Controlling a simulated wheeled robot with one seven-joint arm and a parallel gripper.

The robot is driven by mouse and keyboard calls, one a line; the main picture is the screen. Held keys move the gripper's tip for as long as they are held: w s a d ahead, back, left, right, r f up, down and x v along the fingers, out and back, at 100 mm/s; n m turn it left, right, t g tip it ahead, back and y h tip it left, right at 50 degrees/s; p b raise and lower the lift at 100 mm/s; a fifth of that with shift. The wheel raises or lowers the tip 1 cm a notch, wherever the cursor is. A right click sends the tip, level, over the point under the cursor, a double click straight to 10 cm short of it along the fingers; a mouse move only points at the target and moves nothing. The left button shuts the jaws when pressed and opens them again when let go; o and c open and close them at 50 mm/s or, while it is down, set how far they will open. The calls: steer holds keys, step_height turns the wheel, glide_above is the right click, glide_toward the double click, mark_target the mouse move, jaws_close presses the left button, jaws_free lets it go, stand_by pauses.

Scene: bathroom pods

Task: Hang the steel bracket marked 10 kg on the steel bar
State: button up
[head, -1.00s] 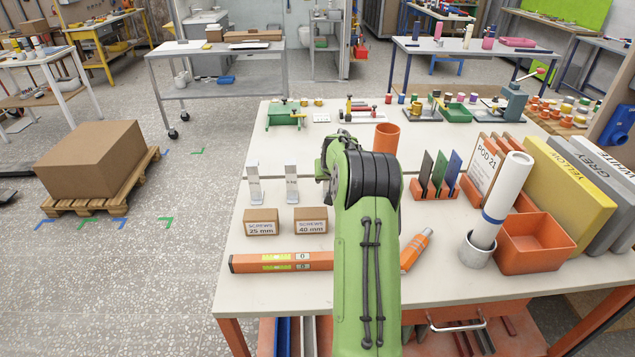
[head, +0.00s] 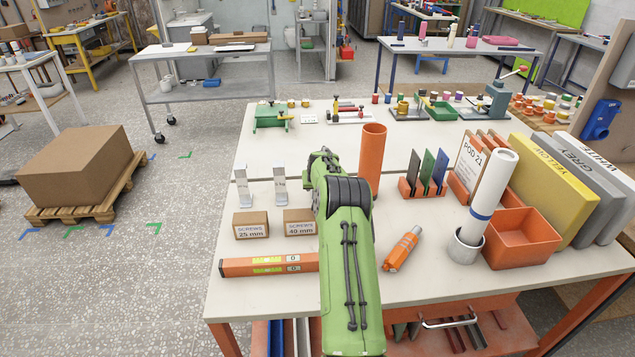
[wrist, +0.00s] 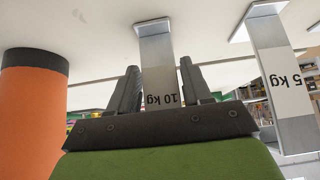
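Two steel brackets stand upright on the workbench (head: 300,235). The bracket marked 10 kg (wrist: 157,60) shows upside down in the wrist view, lined up between the two fingers of my gripper (wrist: 165,88). The fingers are apart, one on each side of it; I see no clear grip. In the head view it appears to be the right one of the pair (head: 280,187). The bracket marked 5 kg (wrist: 280,75) is beside it, left in the head view (head: 241,188). My green arm hides my gripper in the head view. I cannot make out the steel bar.
An orange tube (head: 372,155) stands close right of my arm, also in the wrist view (wrist: 32,115). Two screw boxes (head: 251,225) and an orange level (head: 270,265) lie in front of the brackets. An orange tool (head: 403,249) lies right. The bench behind the brackets is fairly clear.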

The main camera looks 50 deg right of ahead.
steer(key=c, duration=0.7)
steer(key=shift+r+p, duration=0.8)
steer(key=shift+r, duration=0.8)
